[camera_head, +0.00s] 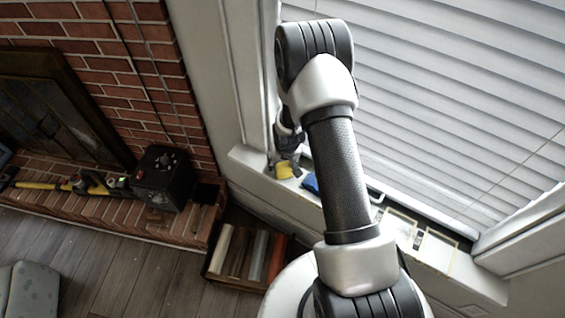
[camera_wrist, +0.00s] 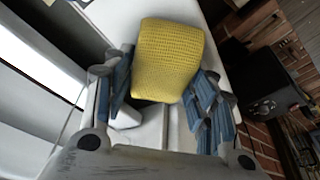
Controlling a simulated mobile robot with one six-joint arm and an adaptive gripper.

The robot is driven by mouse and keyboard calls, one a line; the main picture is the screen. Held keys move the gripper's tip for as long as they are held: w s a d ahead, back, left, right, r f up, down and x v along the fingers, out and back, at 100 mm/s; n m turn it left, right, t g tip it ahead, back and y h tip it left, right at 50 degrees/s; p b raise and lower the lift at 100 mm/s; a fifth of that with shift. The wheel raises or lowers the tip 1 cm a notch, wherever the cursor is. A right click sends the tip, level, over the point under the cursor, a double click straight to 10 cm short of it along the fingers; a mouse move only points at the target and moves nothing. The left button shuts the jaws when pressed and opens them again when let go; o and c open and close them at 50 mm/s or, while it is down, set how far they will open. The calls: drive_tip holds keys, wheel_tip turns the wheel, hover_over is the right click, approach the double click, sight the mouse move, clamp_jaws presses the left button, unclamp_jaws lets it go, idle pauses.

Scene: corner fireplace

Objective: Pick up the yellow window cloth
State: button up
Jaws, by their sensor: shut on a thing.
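The yellow window cloth (camera_wrist: 168,62) is a folded, waffle-textured block in the wrist view. My gripper (camera_wrist: 163,88) is shut on it, with blue-padded fingers on both sides of its lower part. In the head view the cloth (camera_head: 284,171) is a small yellow patch at the left end of the white window sill, with my gripper (camera_head: 287,163) just at it. My arm hides part of the sill. I cannot tell whether the cloth touches the sill.
A blue item (camera_head: 311,183) lies on the window sill (camera_head: 300,195) close to the cloth. White blinds (camera_head: 450,110) rise behind. Left are a brick hearth (camera_head: 130,215) with a black box (camera_head: 163,178) and a yellow tool (camera_head: 38,186). A crate of rolls (camera_head: 228,277) stands on the floor.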

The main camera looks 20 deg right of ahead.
wheel_tip(320, 180, up, 20)
drive_tip(key=p, duration=1.8)
